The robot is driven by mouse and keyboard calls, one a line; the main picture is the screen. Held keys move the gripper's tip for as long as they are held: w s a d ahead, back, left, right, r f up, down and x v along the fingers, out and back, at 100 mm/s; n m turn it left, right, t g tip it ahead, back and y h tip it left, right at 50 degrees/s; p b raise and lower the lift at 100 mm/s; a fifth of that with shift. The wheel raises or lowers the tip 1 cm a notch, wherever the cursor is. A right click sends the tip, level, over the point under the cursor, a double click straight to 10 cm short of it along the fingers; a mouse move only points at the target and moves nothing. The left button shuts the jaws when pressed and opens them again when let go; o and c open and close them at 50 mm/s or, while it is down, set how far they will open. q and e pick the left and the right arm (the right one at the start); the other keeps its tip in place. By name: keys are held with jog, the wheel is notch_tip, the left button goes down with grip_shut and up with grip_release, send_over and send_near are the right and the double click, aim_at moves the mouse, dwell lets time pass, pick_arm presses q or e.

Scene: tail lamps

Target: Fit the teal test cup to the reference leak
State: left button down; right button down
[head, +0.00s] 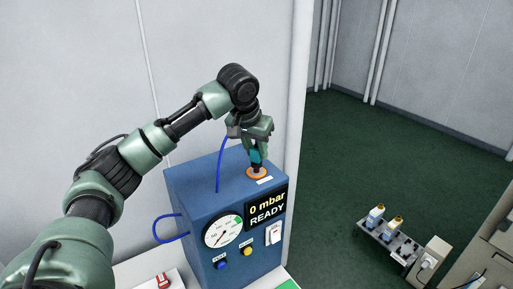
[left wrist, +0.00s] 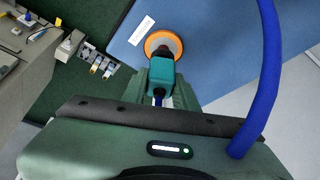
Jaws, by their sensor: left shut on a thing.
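The teal test cup (left wrist: 161,75) is in my left gripper (head: 257,158), which is shut on it above the blue tester box. In the left wrist view the cup's far end overlaps the orange ring with a grey centre (left wrist: 164,44) on the box top. The ring also shows in the head view (head: 257,173), right under the cup. I cannot tell whether the cup touches it. A blue hose (left wrist: 265,70) shows beside the gripper in the left wrist view. My right gripper is not in view.
The blue tester box (head: 190,200) has a round gauge (head: 222,231), a display (head: 267,212) reading 0 mbar READY, a blue and a yellow button, and a white switch (head: 273,233). A red item (head: 163,281) lies at its lower left. A rack with bottle-like parts (head: 385,240) stands lower right.

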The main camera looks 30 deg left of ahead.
pick_arm(q)
jog(key=shift+f, duration=1.05)
jog(key=c, duration=1)
grip_release()
jog(key=shift+r, duration=0.1)
jog(key=shift+s+r, duration=0.1)
jog(key=shift+r, duration=0.1)
jog(key=b+v, duration=0.2)
jog(key=v, duration=0.4)
jog(key=shift+s+r+b, duration=0.1)
jog(key=shift+r+b, duration=0.1)
jog(key=shift+b, duration=0.15)
jog(key=shift+s+r, duration=0.15)
jog(key=shift+r, duration=0.25)
